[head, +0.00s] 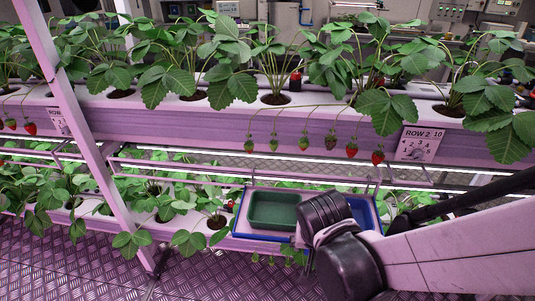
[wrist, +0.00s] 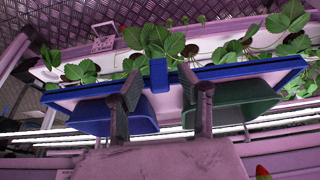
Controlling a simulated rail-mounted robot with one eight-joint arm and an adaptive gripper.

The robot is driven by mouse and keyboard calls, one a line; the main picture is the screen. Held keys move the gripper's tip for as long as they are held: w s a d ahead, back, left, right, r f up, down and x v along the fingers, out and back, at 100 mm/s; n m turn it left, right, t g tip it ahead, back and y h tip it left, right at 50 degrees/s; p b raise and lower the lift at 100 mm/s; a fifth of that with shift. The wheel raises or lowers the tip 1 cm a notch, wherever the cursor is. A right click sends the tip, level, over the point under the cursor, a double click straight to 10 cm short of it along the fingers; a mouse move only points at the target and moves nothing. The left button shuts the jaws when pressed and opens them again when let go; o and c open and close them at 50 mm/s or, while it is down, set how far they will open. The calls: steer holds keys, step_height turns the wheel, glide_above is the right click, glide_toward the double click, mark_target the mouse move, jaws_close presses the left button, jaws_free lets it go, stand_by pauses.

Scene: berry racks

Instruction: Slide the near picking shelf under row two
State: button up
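The near picking shelf (head: 258,238) is a shallow tray with a blue rim, hanging below the row two gutter (head: 200,125) in the head view. A green bin (head: 272,211) stands in its left part; a blue bin (head: 362,211) shows partly at right behind my wrist. In the wrist view the shelf's blue rim (wrist: 245,74) runs across, with the blue bin (wrist: 90,118) left and green bin (wrist: 236,108) right. My gripper (wrist: 158,79) is open, its two fingers apart. A blue tab (wrist: 158,70) on the rim appears between them; contact cannot be told. The head view hides the fingers.
The Row 2 sign (head: 420,144) hangs on the gutter. Red and unripe strawberries (head: 351,149) dangle above the shelf. A pink slanted post (head: 90,130) stands left. The grated floor in front is clear.

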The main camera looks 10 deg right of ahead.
steer(key=v, duration=1.2)
stand_by(0.7)
steer(key=shift+r, duration=0.1)
stand_by(0.4)
step_height(320, 180, up, 10)
steer(key=w+d+n+t+y+p, duration=0.1)
steer(key=d+n+t+p, duration=0.1)
steer(key=p, duration=0.3)
steer(key=shift+w+d+n+t, duration=0.25)
steer(key=shift+n+t, duration=0.15)
steer(key=shift+n, duration=0.4)
